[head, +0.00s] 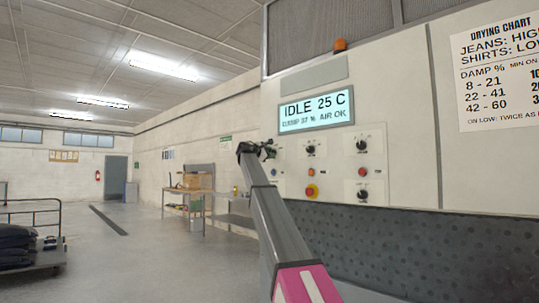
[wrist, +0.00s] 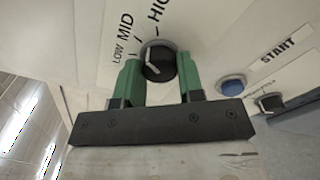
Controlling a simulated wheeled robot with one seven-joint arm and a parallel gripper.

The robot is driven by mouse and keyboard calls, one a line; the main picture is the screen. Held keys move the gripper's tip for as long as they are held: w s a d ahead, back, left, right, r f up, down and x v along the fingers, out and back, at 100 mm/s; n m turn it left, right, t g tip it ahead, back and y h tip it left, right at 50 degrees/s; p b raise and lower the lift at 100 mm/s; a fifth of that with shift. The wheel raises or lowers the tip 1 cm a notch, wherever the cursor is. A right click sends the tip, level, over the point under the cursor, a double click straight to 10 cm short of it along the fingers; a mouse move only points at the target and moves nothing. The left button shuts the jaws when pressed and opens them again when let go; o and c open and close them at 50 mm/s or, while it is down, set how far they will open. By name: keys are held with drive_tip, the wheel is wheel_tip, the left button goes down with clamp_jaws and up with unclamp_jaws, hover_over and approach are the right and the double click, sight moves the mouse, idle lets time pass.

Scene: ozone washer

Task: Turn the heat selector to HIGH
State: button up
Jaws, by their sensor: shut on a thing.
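The heat selector is a round black knob (wrist: 158,62) on the white panel in the wrist view. Printed labels LOW, MID and a partly cut-off HIGH run around it from left to upper right. A white pointer line shows on the knob's left part; I cannot tell exactly which label it points to. My gripper (wrist: 160,80) has its green fingers shut on the knob, one on each side. In the head view my gripper (head: 262,152) is at the left part of the control panel, and this knob is hidden behind it.
A blue START button (wrist: 231,86) sits just right of the knob in the wrist view.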

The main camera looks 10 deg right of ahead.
drive_tip(key=m, duration=0.6)
drive_tip(key=shift+m, duration=0.3)
idle(0.4)
drive_tip(key=o, duration=0.9)
drive_tip(key=v, duration=1.1)
drive_tip(key=shift+f, duration=0.15)
drive_tip(key=shift+f, duration=0.1)
